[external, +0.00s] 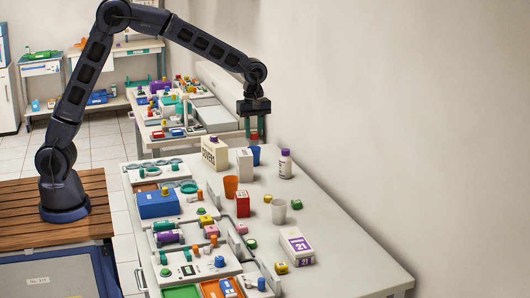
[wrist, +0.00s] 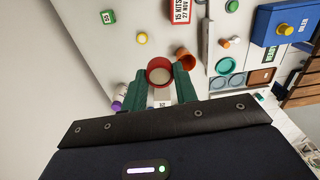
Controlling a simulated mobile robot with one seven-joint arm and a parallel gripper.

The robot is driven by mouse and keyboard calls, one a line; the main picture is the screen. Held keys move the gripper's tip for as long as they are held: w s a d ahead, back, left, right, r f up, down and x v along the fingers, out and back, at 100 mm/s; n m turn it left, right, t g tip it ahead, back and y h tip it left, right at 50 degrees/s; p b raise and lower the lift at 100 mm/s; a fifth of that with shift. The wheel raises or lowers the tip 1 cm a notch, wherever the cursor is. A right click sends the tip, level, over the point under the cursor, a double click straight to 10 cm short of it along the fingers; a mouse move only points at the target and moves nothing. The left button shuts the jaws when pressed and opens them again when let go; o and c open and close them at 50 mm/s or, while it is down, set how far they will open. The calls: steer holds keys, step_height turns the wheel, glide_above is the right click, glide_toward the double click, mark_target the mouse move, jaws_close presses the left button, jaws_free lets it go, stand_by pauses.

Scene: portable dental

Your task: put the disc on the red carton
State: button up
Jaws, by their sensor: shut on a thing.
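My gripper (external: 254,136) is raised above the far part of the long table. In the wrist view its green fingers (wrist: 164,84) are shut on a round red thing with a pale middle, which I take as the disc (wrist: 160,62). In the external view only a little red of the disc (external: 254,137) shows between the fingers. The red carton (external: 242,203) stands upright near the table's middle, nearer the camera than the gripper. In the wrist view the carton (wrist: 183,11) is at the top edge, partly cut off, apart from the gripper.
An orange cup (external: 231,187) stands just behind the carton, and a pale cup (external: 278,212) to its right. A blue cup (external: 256,155), white boxes (external: 215,153) and a purple-capped bottle (external: 285,164) stand farther back. Trays with small items (external: 206,268) line the left side.

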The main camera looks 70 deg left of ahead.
steer(key=r, duration=0.2)
glide_above(242, 194)
step_height(242, 194, down, 20)
steer(key=shift+s+d+f, duration=0.1)
steer(key=shift+f, duration=0.05)
stand_by(0.4)
steer(key=shift+f, duration=0.1)
steer(key=o, duration=0.9)
steer(key=shift+o, duration=0.2)
